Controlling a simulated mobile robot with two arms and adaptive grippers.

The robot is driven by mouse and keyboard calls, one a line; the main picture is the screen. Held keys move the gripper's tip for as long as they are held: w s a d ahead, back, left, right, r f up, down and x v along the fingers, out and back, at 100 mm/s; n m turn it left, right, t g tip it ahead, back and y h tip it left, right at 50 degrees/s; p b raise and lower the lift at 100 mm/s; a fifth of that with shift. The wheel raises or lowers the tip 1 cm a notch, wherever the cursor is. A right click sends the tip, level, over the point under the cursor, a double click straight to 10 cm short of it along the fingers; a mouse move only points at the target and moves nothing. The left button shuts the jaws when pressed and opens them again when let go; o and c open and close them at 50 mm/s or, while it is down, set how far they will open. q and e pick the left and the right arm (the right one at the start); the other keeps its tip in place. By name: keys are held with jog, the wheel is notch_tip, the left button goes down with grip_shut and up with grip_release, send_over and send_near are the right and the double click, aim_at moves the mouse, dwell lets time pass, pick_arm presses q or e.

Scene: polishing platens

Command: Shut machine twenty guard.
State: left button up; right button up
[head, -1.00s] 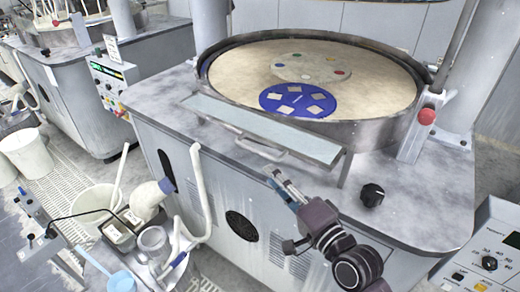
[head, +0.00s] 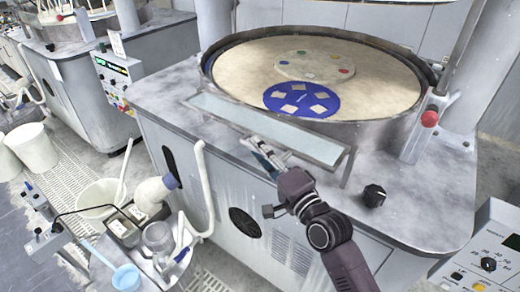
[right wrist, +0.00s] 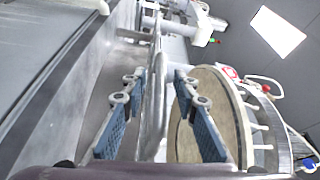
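The guard (head: 312,144) is a long pale, glassy panel in a grey frame, sloping along the front rim of the round platen (head: 375,75). Its bar handle is mostly hidden behind my right gripper (head: 256,147) in the head view. The right gripper is at the middle of the guard's front edge. In the right wrist view, its two blue-padded fingers (right wrist: 160,108) are apart, with a grey metal bar (right wrist: 156,88), seemingly the handle, between them. A gap shows on each side, so the fingers do not clasp it. My left gripper is out of view. No machine number is readable.
A blue disc (head: 302,111) with pale squares lies on the platen. A black knob (head: 374,196) and a red button (head: 429,118) are at the right. Buckets, a hose and a cart with jars (head: 158,237) crowd the lower left.

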grip_shut()
dwell(0.3)
